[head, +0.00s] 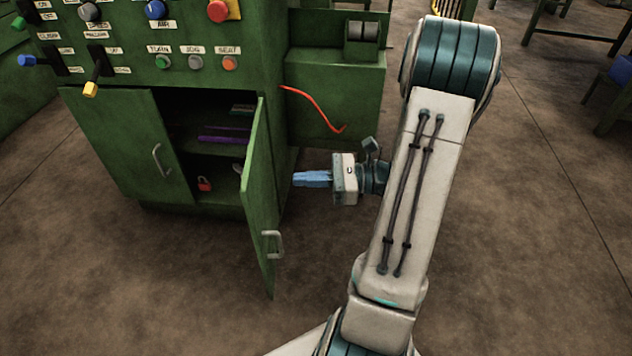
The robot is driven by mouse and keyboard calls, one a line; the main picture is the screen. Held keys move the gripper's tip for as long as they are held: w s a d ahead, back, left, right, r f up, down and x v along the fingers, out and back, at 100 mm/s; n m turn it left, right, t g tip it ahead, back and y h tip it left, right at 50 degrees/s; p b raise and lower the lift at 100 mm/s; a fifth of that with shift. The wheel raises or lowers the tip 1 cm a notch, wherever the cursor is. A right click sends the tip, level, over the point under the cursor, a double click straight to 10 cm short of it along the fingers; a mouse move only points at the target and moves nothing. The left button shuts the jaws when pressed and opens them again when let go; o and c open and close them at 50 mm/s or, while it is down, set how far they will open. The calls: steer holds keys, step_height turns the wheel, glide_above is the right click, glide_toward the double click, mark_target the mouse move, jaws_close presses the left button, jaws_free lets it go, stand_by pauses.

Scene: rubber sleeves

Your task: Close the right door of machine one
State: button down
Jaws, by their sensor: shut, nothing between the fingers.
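The green machine (215,75) stands at the left with a cabinet under its control panel. Its right door (261,200) is swung open towards me, with a light handle (272,244) near its free edge. The left door (130,140) looks shut and has its own handle (158,160). My gripper (296,179) is to the right of the open door, beside its outer face, with blue fingers pointing left. The fingers are together and hold nothing. A small gap seems to lie between the fingertips and the door, but I cannot tell its exact size.
Inside the cabinet are shelves with purple items (222,134) and a red padlock (204,184). Floor (170,290) is clear in front of the cabinet. A green bench (575,40) stands at the far right.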

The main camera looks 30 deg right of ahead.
mark_target(250, 179)
steer(key=b+x, duration=0.2)
steer(key=x, duration=0.5)
steer(key=shift+w+a+f, duration=0.1)
steer(key=shift+w+a, duration=0.05)
steer(key=shift+a, duration=0.25)
steer(key=shift+w+a+b, duration=0.3)
steer(key=shift+a, duration=0.2)
